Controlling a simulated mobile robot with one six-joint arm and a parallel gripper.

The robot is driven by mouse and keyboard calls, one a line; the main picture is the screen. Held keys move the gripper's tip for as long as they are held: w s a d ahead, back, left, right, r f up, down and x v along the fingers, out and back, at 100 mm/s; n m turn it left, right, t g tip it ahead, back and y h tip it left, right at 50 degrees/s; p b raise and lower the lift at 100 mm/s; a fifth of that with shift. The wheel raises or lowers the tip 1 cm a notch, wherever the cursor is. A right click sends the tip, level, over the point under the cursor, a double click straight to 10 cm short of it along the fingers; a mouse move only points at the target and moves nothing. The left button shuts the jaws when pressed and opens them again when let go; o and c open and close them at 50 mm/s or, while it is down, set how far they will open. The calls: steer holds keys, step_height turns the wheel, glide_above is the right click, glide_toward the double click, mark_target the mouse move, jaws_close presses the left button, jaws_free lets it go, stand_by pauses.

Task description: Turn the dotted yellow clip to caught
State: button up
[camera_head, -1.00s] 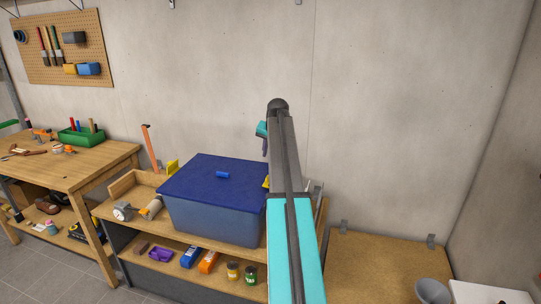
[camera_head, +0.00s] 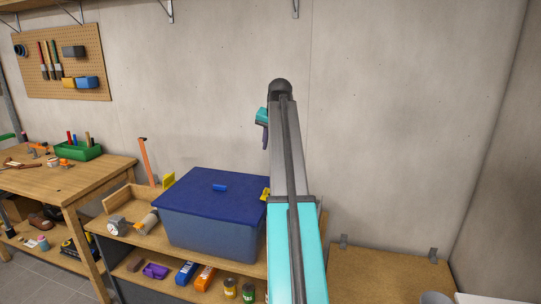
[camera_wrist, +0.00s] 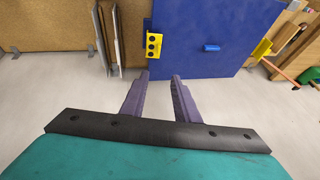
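A blue box with a dark blue lid (camera_head: 215,192) stands on a wooden shelf unit. The dotted yellow clip (camera_head: 265,194) is at the lid's right edge, partly hidden by my arm. In the wrist view this clip (camera_wrist: 154,45) shows black dots and lies at the lid's left edge. A plain yellow clip (camera_head: 168,180) is on the opposite side; it also shows in the wrist view (camera_wrist: 262,50). My gripper (camera_wrist: 159,75) is open and empty, its purple fingers apart from the clip. In the head view only one finger shows clearly, above the box.
A workbench (camera_head: 60,180) with a green tray stands at left. An upright orange-handled tool (camera_head: 147,160) rises behind the shelf unit. Jars and small items lie on the lower shelf. Thin boards (camera_wrist: 107,35) stand beside the box on the dotted clip's side. A low wooden surface (camera_head: 385,270) is at right.

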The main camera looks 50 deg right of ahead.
steer(key=shift+v, duration=0.95)
